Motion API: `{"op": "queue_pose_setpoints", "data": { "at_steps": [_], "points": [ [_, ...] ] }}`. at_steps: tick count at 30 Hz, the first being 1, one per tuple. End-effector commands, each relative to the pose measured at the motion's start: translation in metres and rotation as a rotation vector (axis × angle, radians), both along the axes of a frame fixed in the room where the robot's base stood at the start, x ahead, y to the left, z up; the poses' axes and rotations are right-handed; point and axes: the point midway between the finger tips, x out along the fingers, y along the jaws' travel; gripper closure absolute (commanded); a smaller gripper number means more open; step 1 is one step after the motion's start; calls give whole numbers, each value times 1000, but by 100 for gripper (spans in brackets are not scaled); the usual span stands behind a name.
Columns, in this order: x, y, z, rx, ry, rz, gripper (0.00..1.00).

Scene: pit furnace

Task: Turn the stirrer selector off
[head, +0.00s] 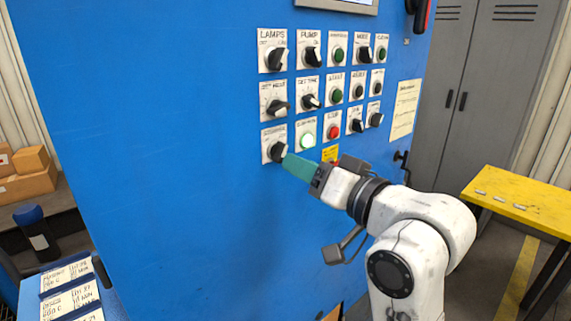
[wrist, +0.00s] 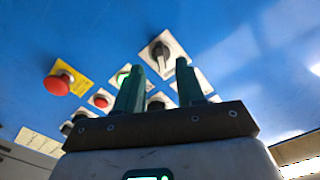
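The selector at the lower left of the panel (head: 276,150) is a black knob on a white plate; its label is too small to read surely, but looks like the stirrer one. In the wrist view this black knob (wrist: 160,53) lies ahead, seen in the gap between my fingertips. My gripper (head: 288,160) has teal fingers and reaches toward the knob from the lower right. In the wrist view my gripper (wrist: 159,68) is open, one finger to each side, with nothing held. Whether the fingertips touch the knob cannot be told.
A lit green button (head: 307,140) sits right of the knob, then a red button (head: 333,132). Several other selectors fill the rows above. A red mushroom button (wrist: 57,84) shows in the wrist view. A yellow table (head: 520,204) stands at right. The blue panel below is clear.

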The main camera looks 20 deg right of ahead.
Motion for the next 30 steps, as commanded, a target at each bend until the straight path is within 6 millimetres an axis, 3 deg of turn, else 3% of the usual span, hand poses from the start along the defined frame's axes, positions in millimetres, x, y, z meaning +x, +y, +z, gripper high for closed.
{"op": "queue_pose_setpoints", "data": {
  "at_steps": [3, 9, 21, 30],
  "points": [
    [21, 7, 2, -1, 2, 1, 62],
    [43, 14, 2, 0, 1, 0, 62],
    [50, 16, 1, -1, -1, -1, 62],
    [50, 16, 1, 0, 0, -1, 88]
  ]
}}
